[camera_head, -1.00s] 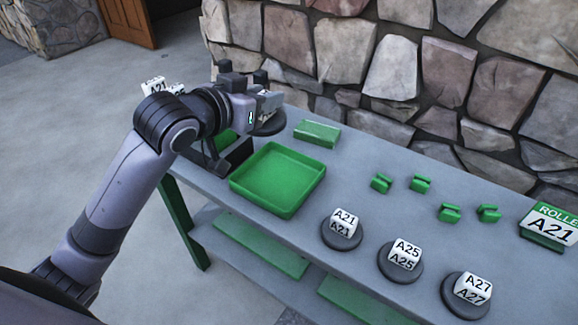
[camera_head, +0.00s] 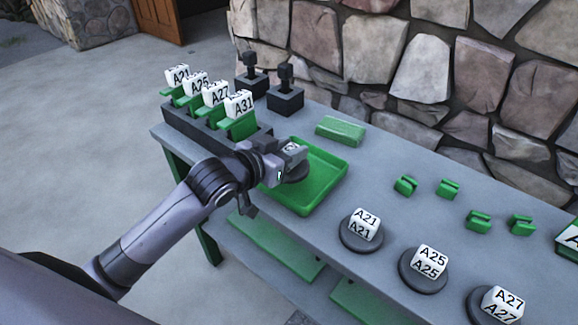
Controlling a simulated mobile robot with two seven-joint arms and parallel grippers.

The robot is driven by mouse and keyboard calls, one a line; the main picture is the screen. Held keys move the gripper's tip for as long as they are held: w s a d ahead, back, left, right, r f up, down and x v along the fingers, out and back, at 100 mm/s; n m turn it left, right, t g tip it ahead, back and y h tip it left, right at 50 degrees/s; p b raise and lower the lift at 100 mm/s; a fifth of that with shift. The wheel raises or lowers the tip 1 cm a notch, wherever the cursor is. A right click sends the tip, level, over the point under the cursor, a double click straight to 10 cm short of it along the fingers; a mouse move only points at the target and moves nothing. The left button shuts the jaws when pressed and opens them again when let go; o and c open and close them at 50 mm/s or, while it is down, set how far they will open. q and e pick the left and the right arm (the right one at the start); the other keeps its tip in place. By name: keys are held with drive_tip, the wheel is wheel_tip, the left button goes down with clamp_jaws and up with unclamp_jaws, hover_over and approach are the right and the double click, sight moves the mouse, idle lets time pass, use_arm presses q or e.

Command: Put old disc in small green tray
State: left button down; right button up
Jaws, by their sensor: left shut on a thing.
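My left gripper (camera_head: 284,156) is shut on a dark round disc (camera_head: 296,175) with a white label block, whose text I cannot read. The disc is over the left part of the green tray (camera_head: 322,190). I cannot tell whether it touches the tray floor. The gripper and forearm hide the tray's left edge and part of the disc. My right gripper is not in view.
Three discs labelled A21 (camera_head: 361,233), A25 (camera_head: 424,271) and A27 (camera_head: 497,305) lie along the front right. A rack (camera_head: 183,121) with labelled cubes stands at left, beside two black posts (camera_head: 286,95). A green block (camera_head: 341,130) and several small green holders (camera_head: 449,189) lie behind.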

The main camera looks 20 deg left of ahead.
use_arm(q)
wheel_tip(320, 180, down, 4)
drive_tip(key=shift+r+b, duration=0.15)
drive_tip(key=shift+b, duration=0.2)
drive_tip(key=shift+f, duration=0.2)
drive_tip(key=c, duration=0.7)
unclamp_jaws()
